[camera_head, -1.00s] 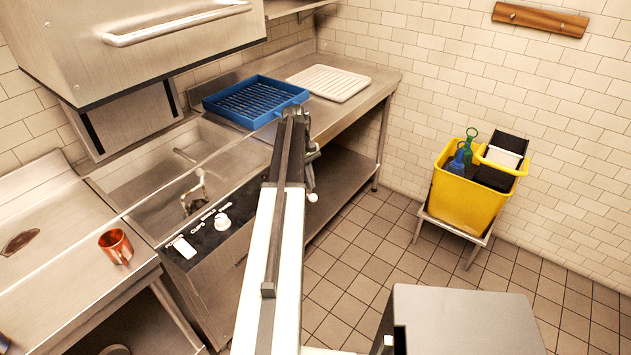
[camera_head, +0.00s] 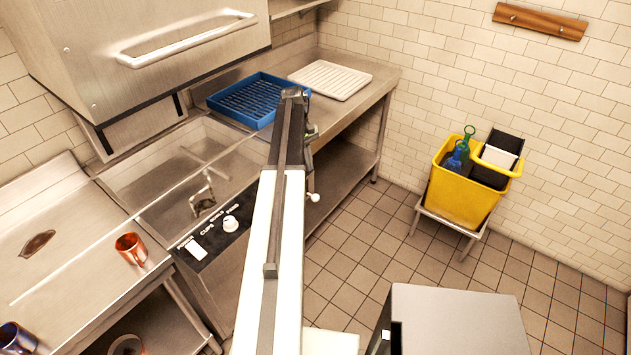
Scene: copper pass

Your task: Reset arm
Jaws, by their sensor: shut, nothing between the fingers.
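My arm reaches up the middle of the head view, its white and dark links pointing toward the counter with the blue rack. My gripper (camera_head: 312,190) shows only in small part at the right side of the arm's far end, hanging above the floor beside the counter's front. It is shut, with nothing held in it. Most of its fingers are hidden by the arm or too small to make out.
A copper mug (camera_head: 131,249) stands on the left steel counter (camera_head: 75,240). A blue rack (camera_head: 222,98) and a white drain board (camera_head: 330,80) lie on the back counter. A yellow bucket (camera_head: 462,195) stands right on a low stand. The tiled floor (camera_head: 350,255) between is clear.

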